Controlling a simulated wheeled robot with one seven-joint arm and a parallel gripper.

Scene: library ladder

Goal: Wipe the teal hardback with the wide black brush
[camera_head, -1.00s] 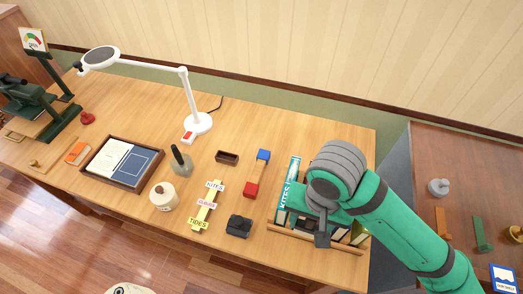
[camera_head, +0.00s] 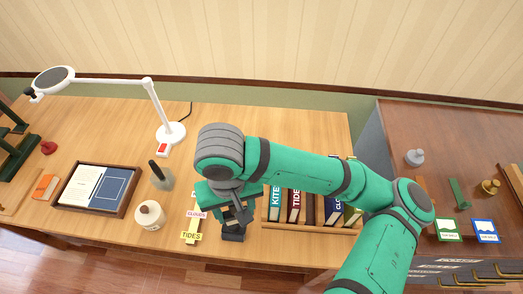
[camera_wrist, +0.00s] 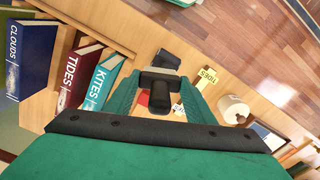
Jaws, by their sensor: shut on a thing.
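The teal hardback "KITES" (camera_head: 275,200) stands upright at the left end of the book row, and its spine shows in the wrist view (camera_wrist: 105,78). The wide black brush (camera_head: 233,237) is on the table left of the books, partly hidden by my gripper (camera_head: 233,216). In the wrist view my gripper (camera_wrist: 160,90) has its teal fingers either side of the black brush (camera_wrist: 164,62), shut on it. The brush is apart from the teal hardback. Whether it still touches the table is hard to tell.
Red, dark and blue books (camera_head: 293,206) stand right of the teal one in a wooden rack (camera_head: 300,229). Left are word strips (camera_head: 190,237), a cream jar (camera_head: 149,215), a dark-handled tool (camera_head: 161,176), a tray (camera_head: 70,208) and a white lamp (camera_head: 170,133).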

